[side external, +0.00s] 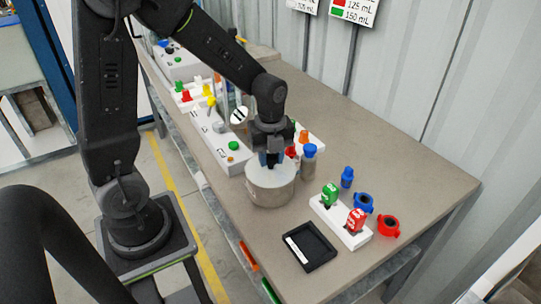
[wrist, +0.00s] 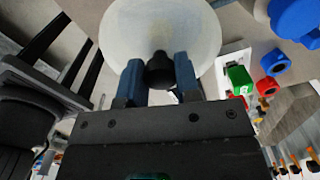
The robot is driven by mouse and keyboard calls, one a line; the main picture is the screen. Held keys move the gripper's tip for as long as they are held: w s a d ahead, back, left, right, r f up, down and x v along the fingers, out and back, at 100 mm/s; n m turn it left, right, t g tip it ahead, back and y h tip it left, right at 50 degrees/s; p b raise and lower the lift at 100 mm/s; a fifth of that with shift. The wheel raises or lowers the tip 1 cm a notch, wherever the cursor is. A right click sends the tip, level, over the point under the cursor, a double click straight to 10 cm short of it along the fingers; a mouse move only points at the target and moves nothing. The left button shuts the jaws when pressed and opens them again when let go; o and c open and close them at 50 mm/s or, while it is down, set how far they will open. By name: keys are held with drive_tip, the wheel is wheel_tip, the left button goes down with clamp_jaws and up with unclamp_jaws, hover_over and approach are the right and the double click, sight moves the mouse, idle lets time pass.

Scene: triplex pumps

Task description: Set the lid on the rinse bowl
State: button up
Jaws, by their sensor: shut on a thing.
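The rinse bowl (side external: 270,192) is a round, grey-beige bowl standing on the bench. The lid (side external: 256,170) is a pale disc at the top of the bowl; it also shows in the wrist view (wrist: 160,28), with a black knob (wrist: 160,72). My gripper (side external: 270,160) points down at the middle of the lid. In the wrist view its two blue fingers (wrist: 159,80) are on either side of the knob, shut on it. The lid looks lined up over the bowl; I cannot tell whether it rests on the rim. The bowl is hidden behind the lid in the wrist view.
A blue-capped bottle (side external: 309,160) stands close right of the bowl. A white holder (side external: 327,213) with green and red items, blue and red rings, and a black tray (side external: 310,247) are nearer the front right. A white device (side external: 222,142) stands behind left.

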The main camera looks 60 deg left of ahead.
drive_tip(key=shift+f, duration=0.15)
drive_tip(key=o, duration=1)
drive_tip(key=shift+c, duration=0.2)
wheel_tip(320, 180, up, 12)
drive_tip(key=f, duration=0.1)
drive_tip(key=s+d+r+n+t, duration=0.2)
drive_tip(key=s+n, duration=0.4)
drive_tip(key=n, duration=0.4)
drive_tip(key=s+d+r+n+t, duration=0.2)
drive_tip(key=s+n, duration=0.4)
drive_tip(key=n, duration=0.5)
drive_tip(key=shift+d+t, duration=0.8)
drive_tip(key=shift+d, duration=0.2)
